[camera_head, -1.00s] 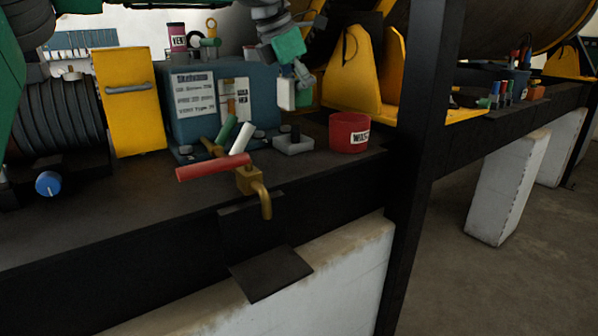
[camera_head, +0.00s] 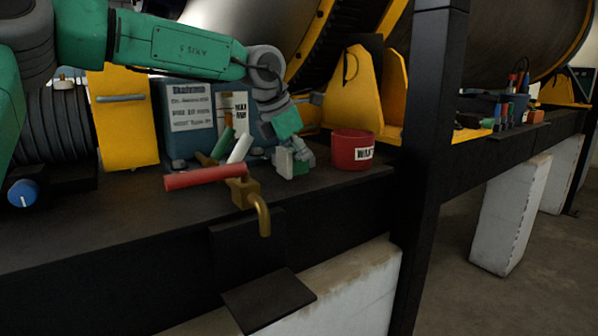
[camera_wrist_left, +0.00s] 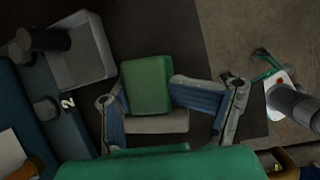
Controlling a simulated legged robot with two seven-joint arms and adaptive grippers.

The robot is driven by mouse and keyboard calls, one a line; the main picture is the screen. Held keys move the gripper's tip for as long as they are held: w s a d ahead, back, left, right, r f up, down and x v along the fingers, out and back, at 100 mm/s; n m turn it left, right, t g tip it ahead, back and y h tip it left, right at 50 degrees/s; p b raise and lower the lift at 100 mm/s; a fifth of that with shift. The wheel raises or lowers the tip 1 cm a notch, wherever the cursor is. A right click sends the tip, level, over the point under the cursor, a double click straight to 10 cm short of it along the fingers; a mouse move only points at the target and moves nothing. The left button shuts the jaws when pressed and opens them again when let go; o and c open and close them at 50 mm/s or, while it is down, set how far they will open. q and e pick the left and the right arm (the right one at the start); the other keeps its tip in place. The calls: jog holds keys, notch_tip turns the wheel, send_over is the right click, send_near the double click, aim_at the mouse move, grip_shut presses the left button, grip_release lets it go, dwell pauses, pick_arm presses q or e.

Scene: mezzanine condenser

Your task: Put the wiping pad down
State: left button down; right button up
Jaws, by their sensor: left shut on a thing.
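The wiping pad (camera_wrist_left: 147,84), a green block with a pale layer, sits between the fingers of my left gripper (camera_wrist_left: 160,108) in the left wrist view. In the head view my left gripper (camera_head: 288,150) is shut on it, low over the dark bench beside the red tub. The pad's pale side (camera_head: 284,163) shows there, just below the fingers. I cannot tell whether the pad touches the bench. My right gripper is not in view.
A red tub (camera_head: 351,151) stands right of the gripper. A red-handled brass valve (camera_head: 240,190) is at the bench's front edge, left of it. A small grey tray (camera_wrist_left: 85,58) shows beside the pad in the wrist view. A black post (camera_head: 428,150) rises at the right.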

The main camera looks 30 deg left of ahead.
pick_arm(q)
jog(key=shift+f, duration=0.8)
jog(key=shift+w+d+f, duration=0.1)
jog(key=shift+d+f, duration=0.1)
jog(key=shift+f, duration=0.05)
jog(key=shift+d+r, duration=0.15)
jog(key=shift+d, duration=0.6)
jog(key=c, duration=1)
grip_release()
jog(key=shift+c, duration=0.2)
jog(key=o, duration=0.6)
jog(key=shift+a+f, duration=0.3)
jog(key=shift+a, duration=0.5)
jog(key=shift+d+r, duration=0.15)
jog(key=shift+r, duration=0.25)
jog(key=shift+d+v, duration=0.2)
jog(key=shift+v, duration=1.75)
jog(key=shift+d+v, duration=0.15)
jog(key=shift+v, duration=1.8)
jog(key=shift+d+v, duration=0.2)
jog(key=shift+v, duration=1.75)
jog(key=shift+a, duration=0.1)
